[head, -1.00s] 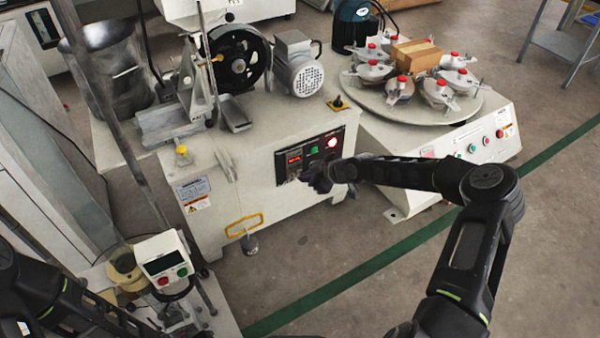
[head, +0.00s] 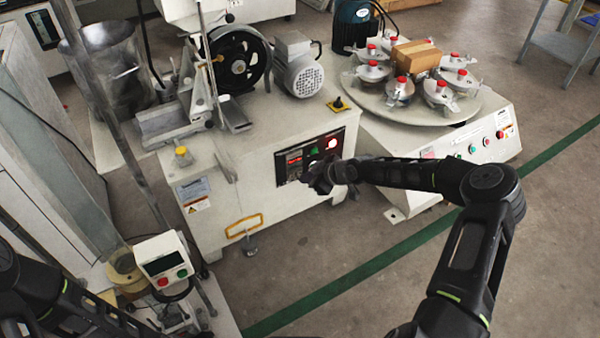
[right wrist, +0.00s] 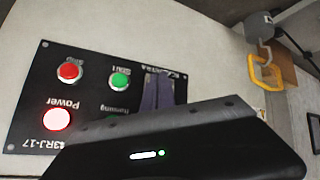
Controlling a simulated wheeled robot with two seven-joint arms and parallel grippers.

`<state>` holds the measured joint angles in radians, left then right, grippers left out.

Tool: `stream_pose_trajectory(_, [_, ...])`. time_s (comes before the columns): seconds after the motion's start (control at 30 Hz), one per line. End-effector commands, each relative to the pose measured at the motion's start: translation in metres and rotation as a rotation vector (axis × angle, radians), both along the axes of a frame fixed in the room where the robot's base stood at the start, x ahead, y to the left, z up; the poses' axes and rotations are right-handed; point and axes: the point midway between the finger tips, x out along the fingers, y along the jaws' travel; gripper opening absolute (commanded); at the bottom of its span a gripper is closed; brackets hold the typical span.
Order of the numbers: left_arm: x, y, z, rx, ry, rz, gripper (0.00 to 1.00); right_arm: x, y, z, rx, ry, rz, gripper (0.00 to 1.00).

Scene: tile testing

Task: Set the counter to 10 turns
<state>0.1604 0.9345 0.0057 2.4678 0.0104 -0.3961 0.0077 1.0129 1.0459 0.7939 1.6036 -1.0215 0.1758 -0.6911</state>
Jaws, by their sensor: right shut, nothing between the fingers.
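The turn counter (head: 294,158) is a small dark unit with a reddish display on the black control panel of the white machine. Its digits are too small to read. My right gripper (head: 306,180) is shut and empty, close to the panel just below the counter. I cannot tell whether it touches. In the right wrist view the panel (right wrist: 25,125) appears upside down, and my gripper's dark housing covers its lower right part. The counter's face cannot be made out there. My left arm shows at the lower left of the head view, but its gripper does not.
The panel has a red button (right wrist: 69,72), a green button (right wrist: 120,82) and a lit power lamp (right wrist: 58,118). A yellow handle (head: 244,225) sits lower on the machine. A round table (head: 420,110) with several red-topped holders stands to the right. The floor in front is clear.

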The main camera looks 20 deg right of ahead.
Motion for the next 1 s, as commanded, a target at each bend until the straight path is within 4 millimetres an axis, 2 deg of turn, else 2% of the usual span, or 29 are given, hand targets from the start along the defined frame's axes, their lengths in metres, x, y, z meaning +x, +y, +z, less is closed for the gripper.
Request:
stream_pose_trajectory(0.17, [0.0, 0.0, 0.004, 0.0, 0.0, 0.0, 0.31, -0.007, -0.001, 0.001, 0.0, 0.0, 0.0, 0.0])
stream_pose_trajectory(0.57, [0.0, 0.0, 0.005, 0.0, 0.0, 0.0, 0.31, -0.01, -0.002, 0.001, -0.001, 0.001, 0.0, 0.0])
stream_pose_trajectory(1.0, [0.0, 0.0, 0.026, 0.0, 0.0, 0.0, 0.31, -0.048, -0.007, 0.002, -0.001, 0.001, 0.0, 0.0])
